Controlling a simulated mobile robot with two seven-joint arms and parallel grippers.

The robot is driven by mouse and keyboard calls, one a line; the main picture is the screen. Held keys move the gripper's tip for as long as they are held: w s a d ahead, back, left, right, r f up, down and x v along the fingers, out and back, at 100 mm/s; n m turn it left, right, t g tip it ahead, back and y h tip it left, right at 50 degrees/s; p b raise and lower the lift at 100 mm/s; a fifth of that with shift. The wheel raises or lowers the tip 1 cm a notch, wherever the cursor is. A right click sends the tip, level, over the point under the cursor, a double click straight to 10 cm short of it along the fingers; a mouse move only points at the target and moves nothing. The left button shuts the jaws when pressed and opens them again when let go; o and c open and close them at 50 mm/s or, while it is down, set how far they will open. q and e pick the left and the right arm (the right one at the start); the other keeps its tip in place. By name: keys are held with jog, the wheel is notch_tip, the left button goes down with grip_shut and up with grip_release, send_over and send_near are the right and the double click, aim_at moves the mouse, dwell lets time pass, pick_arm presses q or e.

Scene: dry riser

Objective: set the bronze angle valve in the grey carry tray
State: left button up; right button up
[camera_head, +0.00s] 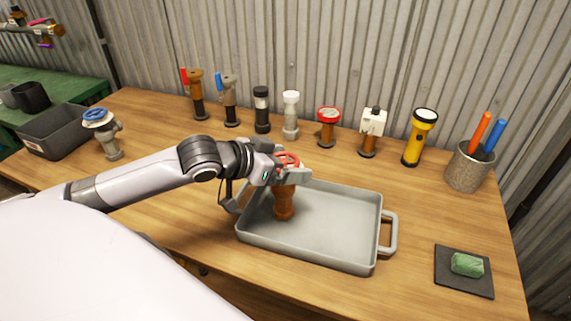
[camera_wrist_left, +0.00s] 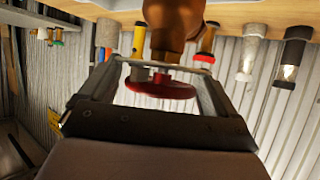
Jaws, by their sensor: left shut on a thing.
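The bronze angle valve (camera_head: 284,203), with a red handwheel (camera_head: 288,159), is upright at the left part of the grey carry tray (camera_head: 330,232). My left gripper (camera_head: 287,175) is shut on the valve near its top, below the wheel. The valve's foot shows against the tray floor; I cannot tell whether it touches. In the left wrist view the bronze body (camera_wrist_left: 175,28) and red wheel (camera_wrist_left: 160,88) are between the fingers (camera_wrist_left: 163,60). The gripper hides part of the valve and the tray's back left corner. My right gripper is not in view.
A blue-wheeled valve (camera_head: 104,135) and a dark bin (camera_head: 58,135) stand at left. Fittings line the back, with a yellow torch (camera_head: 418,138) and a tool cup (camera_head: 467,168) at right. A black mat (camera_head: 464,282) holds a green block. The rest of the tray is empty.

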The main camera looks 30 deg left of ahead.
pick_arm(q)
jog(key=shift+f, duration=0.2)
jog(key=shift+f, duration=0.1)
jog(key=o, duration=1.7)
jog(key=shift+f, duration=0.1)
jog(key=shift+r, duration=0.2)
jog(key=shift+v, duration=2.2)
jog(key=p+v, duration=0.3)
jog(key=v, duration=0.4)
jog(key=shift+s+r, duration=0.15)
jog(key=shift+s, duration=0.05)
jog(key=shift+a, duration=0.1)
